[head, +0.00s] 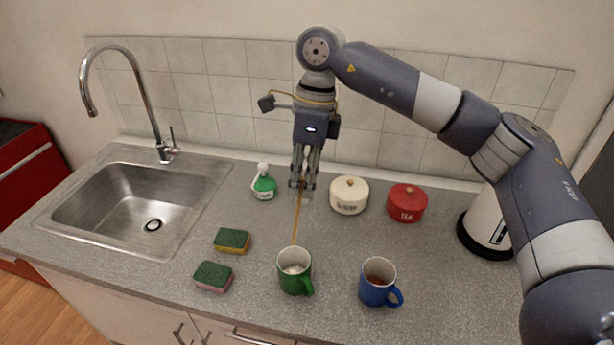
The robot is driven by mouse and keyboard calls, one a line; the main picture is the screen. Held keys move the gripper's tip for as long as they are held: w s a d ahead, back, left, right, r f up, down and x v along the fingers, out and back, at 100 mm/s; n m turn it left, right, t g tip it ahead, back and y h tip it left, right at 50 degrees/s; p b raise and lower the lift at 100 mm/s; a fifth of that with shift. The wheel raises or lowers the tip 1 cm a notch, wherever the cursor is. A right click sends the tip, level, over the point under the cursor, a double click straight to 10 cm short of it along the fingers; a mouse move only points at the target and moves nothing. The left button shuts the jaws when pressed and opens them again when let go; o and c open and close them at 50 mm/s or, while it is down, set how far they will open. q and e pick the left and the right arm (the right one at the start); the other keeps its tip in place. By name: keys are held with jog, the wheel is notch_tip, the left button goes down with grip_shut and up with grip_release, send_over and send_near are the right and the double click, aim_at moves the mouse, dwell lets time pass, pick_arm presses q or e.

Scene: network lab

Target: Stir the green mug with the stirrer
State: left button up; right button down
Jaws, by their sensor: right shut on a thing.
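The green mug (295,279) stands upright on the grey counter, with its handle toward the lower right and something pale inside. The stirrer (297,219) is a thin orange-brown stick. My right gripper (301,186) is shut on the stirrer's upper end, above the counter behind the mug. The stirrer slants down from the gripper, and its lower end shows at the mug's far rim. I cannot tell whether the tip is inside the mug or behind it. My left gripper is not in view.
A blue mug (374,287) with brown contents stands right of the green mug. Two sponges (232,240) (213,276) lie to its left. A green bottle (264,186), white jar (348,196), red tea jar (407,204) and white kettle (484,222) stand behind. The sink (140,205) is left.

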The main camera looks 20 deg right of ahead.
jog(key=shift+d+f+b, duration=0.25)
jog(key=shift+f+b, duration=0.05)
jog(key=shift+f, duration=0.35)
jog(key=w+d+b+x, duration=0.1)
jog(key=d+b+x, duration=0.1)
jog(key=b+x, duration=0.6)
jog(key=shift+b+x, duration=0.4)
jog(key=shift+x, duration=1.9)
jog(key=shift+s+a, duration=0.1)
jog(key=shift+a, duration=0.05)
jog(key=shift+a, duration=0.15)
